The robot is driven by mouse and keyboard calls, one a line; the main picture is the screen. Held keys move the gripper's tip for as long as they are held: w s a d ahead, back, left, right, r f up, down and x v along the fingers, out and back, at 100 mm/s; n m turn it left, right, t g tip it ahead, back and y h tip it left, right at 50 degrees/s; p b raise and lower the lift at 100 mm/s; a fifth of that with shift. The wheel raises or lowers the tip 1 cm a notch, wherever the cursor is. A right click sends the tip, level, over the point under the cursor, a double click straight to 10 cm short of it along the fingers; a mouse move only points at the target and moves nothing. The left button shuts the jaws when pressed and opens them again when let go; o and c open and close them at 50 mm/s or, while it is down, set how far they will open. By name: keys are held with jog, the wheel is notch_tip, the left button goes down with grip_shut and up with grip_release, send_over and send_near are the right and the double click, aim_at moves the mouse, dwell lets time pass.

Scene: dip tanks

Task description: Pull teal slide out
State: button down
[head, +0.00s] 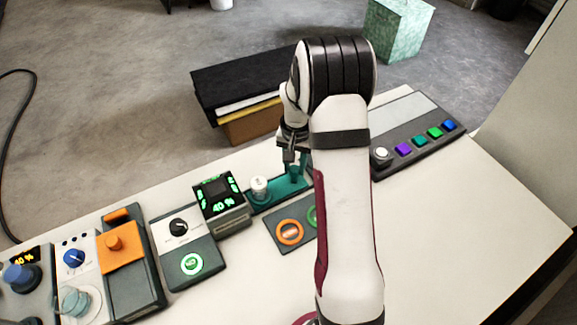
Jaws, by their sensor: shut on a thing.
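The teal slide (280,191) lies low on the white table, just right of a box with a green-lit display. It has an upright teal handle (295,173) near its right end. My gripper (292,161) points down at this handle and is shut on it. A white cylindrical piece (259,187) stands at the slide's left end. My arm hides what lies to the right of the slide.
Left of the slide stand the display box (221,203), a panel with a black dial (179,227) and an orange slide unit (122,250). A panel with an orange ring (289,232) lies in front. A panel of coloured buttons (418,141) is right. The table's right front (460,240) is clear.

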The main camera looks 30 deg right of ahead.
jog(key=shift+d, duration=0.35)
jog(key=c, duration=0.9)
grip_release()
jog(key=o, duration=0.4)
jog(key=shift+a, duration=0.15)
jog(key=shift+c, duration=0.2)
notch_tip(320, 180, up, 16)
jog(key=shift+f, duration=0.1)
jog(key=s+a+r+n, duration=0.2)
jog(key=s+a+r, duration=0.2)
jog(key=s+a, duration=0.65)
jog(key=s+a+f+y, duration=0.1)
jog(key=s+a, duration=0.3)
jog(key=s, duration=0.4)
jog(key=s+a+f+n, duration=0.1)
jog(key=s+a+f, duration=0.1)
jog(key=s+a, duration=0.3)
jog(key=s, duration=0.2)
jog(key=shift+s+f+y, duration=0.15)
jog(key=shift+s+y, duration=0.2)
jog(key=shift+y, duration=0.05)
